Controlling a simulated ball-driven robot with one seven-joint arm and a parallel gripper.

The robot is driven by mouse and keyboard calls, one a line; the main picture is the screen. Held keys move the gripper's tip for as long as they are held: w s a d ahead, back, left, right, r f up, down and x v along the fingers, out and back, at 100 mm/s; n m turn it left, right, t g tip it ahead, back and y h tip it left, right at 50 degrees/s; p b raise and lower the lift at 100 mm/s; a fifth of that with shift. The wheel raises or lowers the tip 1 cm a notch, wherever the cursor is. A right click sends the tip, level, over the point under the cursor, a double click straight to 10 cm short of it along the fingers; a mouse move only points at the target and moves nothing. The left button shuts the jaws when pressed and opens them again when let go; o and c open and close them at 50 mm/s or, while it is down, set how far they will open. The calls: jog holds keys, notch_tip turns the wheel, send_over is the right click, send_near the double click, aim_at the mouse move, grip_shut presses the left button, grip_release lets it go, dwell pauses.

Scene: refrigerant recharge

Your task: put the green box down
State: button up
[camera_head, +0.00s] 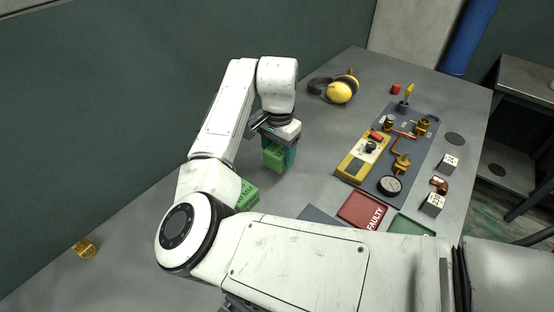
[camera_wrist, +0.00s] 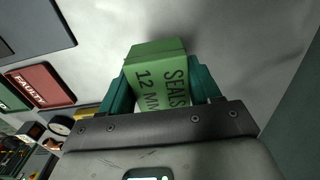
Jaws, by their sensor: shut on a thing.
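A green box (camera_head: 274,157) is between the teal fingers of my gripper (camera_head: 280,153) over the left part of the grey table (camera_head: 325,185). In the wrist view the green box (camera_wrist: 160,80) carries the print "SEALS 12 MM", and my gripper (camera_wrist: 163,90) is shut on its sides. I cannot tell whether the box touches the table. A second green box (camera_head: 248,196) sits on the table in front of it, partly hidden by my arm.
A red tray (camera_head: 362,211) marked "FAULTY" and a green tray (camera_head: 408,227) lie to the right. A blue-grey board (camera_head: 415,128) bears a yellow meter (camera_head: 363,158), a gauge (camera_head: 390,185) and brass fittings. Yellow earmuffs (camera_head: 341,90) lie behind. Table around the held box looks clear.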

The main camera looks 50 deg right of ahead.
aim_at(277, 146)
jog(key=shift+w+d+f, duration=0.15)
jog(key=shift+w+f, duration=0.2)
jog(key=shift+f, duration=0.1)
jog(key=shift+w+f+p, duration=0.1)
jog(key=shift+f+p, duration=0.2)
jog(key=shift+f, duration=1.4)
jog(key=shift+f, duration=0.15)
jog(key=o, duration=1.1)
jog(key=shift+c, duration=0.2)
notch_tip(277, 146, up, 12)
jog(key=shift+r+b, duration=0.2)
jog(key=shift+b, duration=0.25)
